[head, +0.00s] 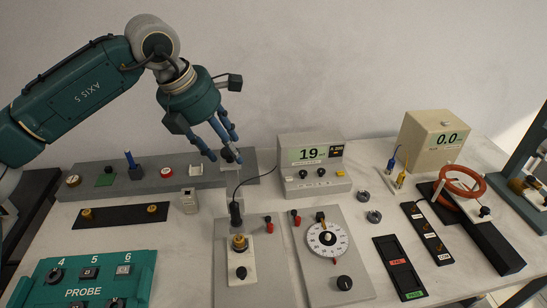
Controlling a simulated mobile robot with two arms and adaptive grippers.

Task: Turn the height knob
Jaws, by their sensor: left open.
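My left gripper (224,146) is open and points down at the back of the bench, with its blue fingers spread. A dark knob (231,155) on a pale block sits right by its fingertips, at the right part of the long grey rail. It looks like the height knob, but no label is legible. The fingers partly cover it, and I cannot tell whether they touch it. Below it, a dark probe (236,213) with a black cable stands over a brass piece (239,242) on a white plate. My right gripper is not in view.
A meter reading 19 (314,165) stands right of the probe, in front of the wall. A teal PROBE panel (85,284) is front left.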

